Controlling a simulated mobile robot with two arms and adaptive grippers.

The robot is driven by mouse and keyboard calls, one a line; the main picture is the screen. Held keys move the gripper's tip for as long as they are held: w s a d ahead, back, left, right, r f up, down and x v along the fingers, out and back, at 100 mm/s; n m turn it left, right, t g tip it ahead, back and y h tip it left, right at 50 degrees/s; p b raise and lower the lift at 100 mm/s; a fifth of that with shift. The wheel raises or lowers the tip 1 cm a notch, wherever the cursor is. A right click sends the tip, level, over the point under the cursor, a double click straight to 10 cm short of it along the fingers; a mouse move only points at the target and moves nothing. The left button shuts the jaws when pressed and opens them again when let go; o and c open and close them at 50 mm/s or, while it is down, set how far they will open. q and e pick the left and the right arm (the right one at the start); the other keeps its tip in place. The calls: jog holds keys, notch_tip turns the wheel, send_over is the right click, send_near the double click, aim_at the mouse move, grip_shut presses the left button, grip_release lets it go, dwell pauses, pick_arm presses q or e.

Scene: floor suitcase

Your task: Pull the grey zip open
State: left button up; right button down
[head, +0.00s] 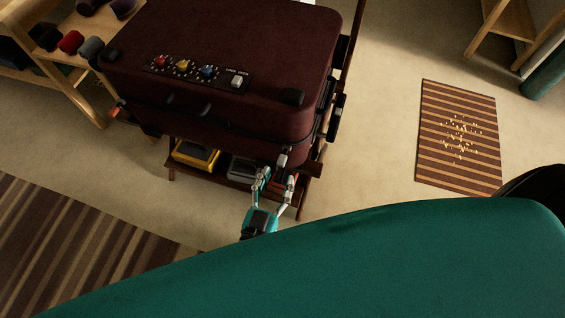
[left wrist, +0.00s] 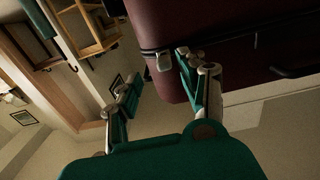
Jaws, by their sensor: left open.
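The maroon suitcase (head: 230,40) lies shut on a dark wooden rack; part of its side also shows in the left wrist view (left wrist: 240,20). A small grey zip pull (head: 282,161) hangs at the suitcase's near corner, on the seam. In the left wrist view the grey zip pull (left wrist: 163,62) hangs between the fingertips, nearer the right-hand finger. My left gripper (head: 276,180) is open just below and in front of that corner; its spread fingers show in the left wrist view (left wrist: 158,74). I cannot tell whether a finger touches the pull. My right gripper is not in view.
A panel with coloured knobs (head: 195,72) sits on the lid. Yellow (head: 196,155) and grey items lie on the rack's lower shelf (head: 215,174). A wooden shelf stands at left. A striped mat (head: 432,150) with scattered yellow bits lies at right, with bare floor before it.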

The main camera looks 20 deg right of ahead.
pick_arm(q)
jog(key=v, duration=0.5)
jog(key=shift+s+a, duration=0.2)
jog(key=shift+s, duration=0.15)
